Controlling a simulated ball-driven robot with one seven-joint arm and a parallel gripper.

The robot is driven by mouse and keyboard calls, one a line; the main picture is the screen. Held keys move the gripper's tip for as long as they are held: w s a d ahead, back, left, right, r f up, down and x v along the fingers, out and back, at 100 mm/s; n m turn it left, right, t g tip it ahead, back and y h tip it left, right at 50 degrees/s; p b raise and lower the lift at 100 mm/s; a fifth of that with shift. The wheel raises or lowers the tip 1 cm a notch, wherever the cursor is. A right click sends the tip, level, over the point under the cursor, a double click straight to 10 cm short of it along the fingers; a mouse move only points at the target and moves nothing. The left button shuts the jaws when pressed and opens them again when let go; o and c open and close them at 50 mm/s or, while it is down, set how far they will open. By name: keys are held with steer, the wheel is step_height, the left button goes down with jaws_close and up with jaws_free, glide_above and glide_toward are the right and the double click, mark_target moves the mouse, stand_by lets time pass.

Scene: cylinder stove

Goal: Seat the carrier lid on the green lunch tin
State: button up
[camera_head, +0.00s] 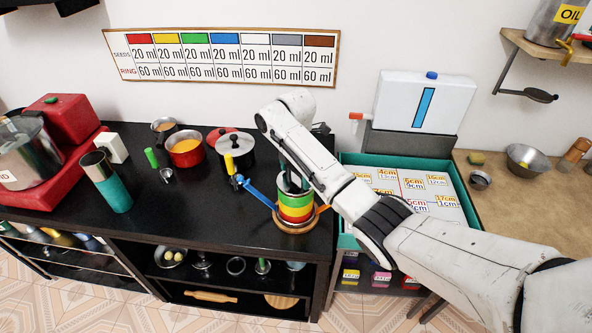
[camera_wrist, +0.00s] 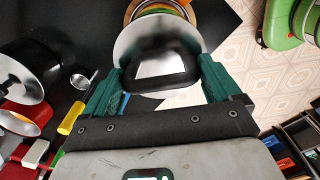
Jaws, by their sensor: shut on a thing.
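The carrier lid (camera_wrist: 155,30) is a shiny metal disc with a black handle (camera_wrist: 160,72). My gripper (camera_wrist: 162,72) is shut on that handle, with one teal finger at each side. In the head view my gripper (camera_head: 289,180) points down at the top of a round stack of coloured tins. The green lunch tin (camera_head: 296,201) is part of this stack, with yellow and red bands. The lid is right over the stack, and in the wrist view it hides most of it. I cannot tell whether the lid touches the tin.
The stack stands on a round wooden board (camera_head: 300,226) near the black counter's right edge. A blue-handled tool (camera_head: 261,195) lies just left of it. A teal-rimmed tray (camera_head: 347,158) lies to the right.

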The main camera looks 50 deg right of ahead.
steer(key=shift+f+b, duration=0.4)
steer(key=shift+f, duration=0.2)
stand_by(0.3)
steer(key=o, duration=0.8)
steer(key=shift+r, duration=0.1)
steer(key=shift+r+p, duration=0.75)
steer(key=shift+r, duration=3.2)
steer(key=shift+w+d+r, duration=0.1)
steer(key=shift+w+r, duration=0.05)
steer(key=shift+r, duration=0.45)
steer(key=shift+w+d+r, duration=0.1)
steer(key=shift+r, duration=0.7)
steer(key=shift+s+a+r, duration=0.1)
steer(key=shift+s+a, duration=0.05)
steer(key=shift+s, duration=0.05)
